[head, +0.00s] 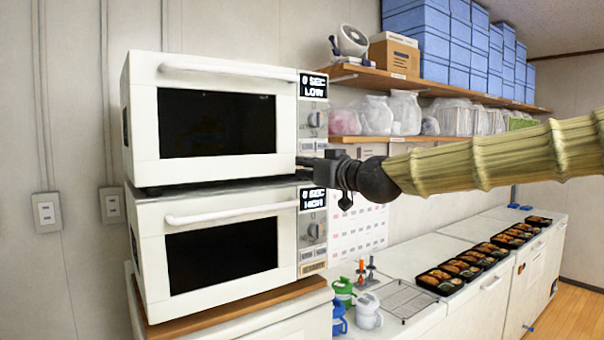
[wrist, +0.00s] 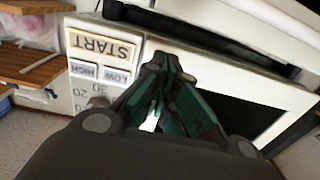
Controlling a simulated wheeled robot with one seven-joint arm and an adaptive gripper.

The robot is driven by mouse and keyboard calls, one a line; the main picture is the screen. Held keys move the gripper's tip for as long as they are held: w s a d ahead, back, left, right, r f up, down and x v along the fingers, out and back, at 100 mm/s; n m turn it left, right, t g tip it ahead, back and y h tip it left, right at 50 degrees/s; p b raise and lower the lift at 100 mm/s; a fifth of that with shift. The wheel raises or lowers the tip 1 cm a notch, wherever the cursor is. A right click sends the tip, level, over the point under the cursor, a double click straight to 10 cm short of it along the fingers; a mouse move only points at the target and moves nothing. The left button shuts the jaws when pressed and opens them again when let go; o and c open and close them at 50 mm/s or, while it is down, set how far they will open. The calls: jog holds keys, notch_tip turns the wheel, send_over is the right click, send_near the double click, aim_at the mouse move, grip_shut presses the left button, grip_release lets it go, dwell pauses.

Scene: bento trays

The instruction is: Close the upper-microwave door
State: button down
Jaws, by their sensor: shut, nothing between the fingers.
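The upper microwave (head: 140,110) is white and stands on top of the lower one. Its door (head: 240,85), with a dark window and a white bar handle (head: 225,71), looks flush with the control panel (head: 313,115). In the wrist view the picture is upside down, with the panel's START button (wrist: 103,46) and the dark window (wrist: 240,112) on either side of the fingers. My gripper (head: 305,162) is shut and empty by the lower right corner of the upper microwave's front. I cannot tell whether the fingertips (wrist: 160,62) touch it.
The lower microwave (head: 152,245) has its door shut and sits on a wooden board (head: 240,305). Shelves (head: 440,86) hold blue boxes (head: 430,45) and bags. A counter on the right carries several bento trays (head: 440,280), a wire rack (head: 405,300) and small bottles.

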jog(key=shift+a+b+v, duration=0.2)
jog(key=shift+b+v, duration=1.5)
jog(key=shift+v, duration=3.05)
notch_tip(320, 180, down, 29)
jog(key=w+m+g+h, duration=0.3)
jog(key=s+d+f+m+g+h, duration=0.15)
jog(key=s+f, duration=0.25)
jog(key=f, duration=1)
jog(key=s+d+f+m+g+h, duration=0.15)
jog(key=s+f, duration=0.25)
jog(key=f, duration=1)
jog(key=s+d+f+m+g+h, duration=0.1)
jog(key=s+d+f+g, duration=0.15)
jog(key=s+f, duration=0.75)
jog(key=s+d+f+g+h, duration=0.2)
jog(key=s+d+f, duration=0.2)
jog(key=s+f, duration=0.55)
jog(key=s+d+f+g, duration=0.1)
jog(key=s+d+f, duration=0.2)
jog(key=s, duration=0.4)
jog(key=s+d+f+g+h, duration=0.1)
jog(key=s+d+f, duration=0.2)
jog(key=s, duration=0.4)
jog(key=s+d+f+m+g+h, duration=0.1)
jog(key=s+d+f, duration=0.2)
jog(key=s+f, duration=0.2)
jog(key=shift+s+d, duration=0.35)
jog(key=shift+s, duration=0.7)
